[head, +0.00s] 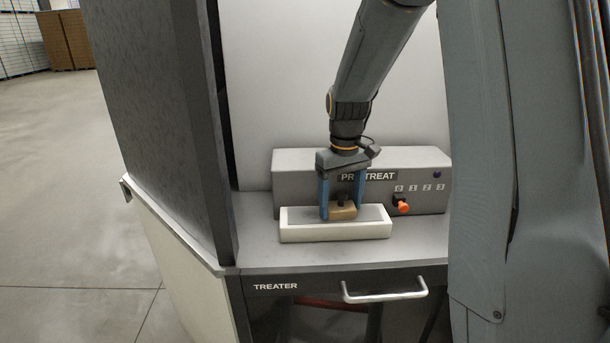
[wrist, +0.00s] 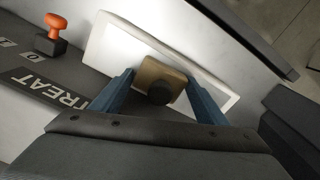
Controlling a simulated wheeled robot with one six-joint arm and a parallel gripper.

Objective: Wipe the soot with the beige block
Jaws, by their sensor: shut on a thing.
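My gripper (head: 341,209) points down with its two blue fingers shut on the beige block (head: 344,213), which has a dark knob on top. The block also shows between the fingers in the wrist view (wrist: 152,71). It is at the top of a long white bar-shaped piece (head: 335,232) with a greyish upper face, seen in the wrist view too (wrist: 115,39). I cannot tell whether the block touches that face. I cannot make out a distinct soot patch; the block and fingers hide part of the face.
Behind the white piece stands a grey box marked PRETREAT (head: 425,163), with an orange knob (head: 402,208) close by on the right. A dark upright panel (head: 165,110) bounds the left. The drawer handle (head: 385,297) is below the counter edge. Some counter (head: 258,245) is free at left.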

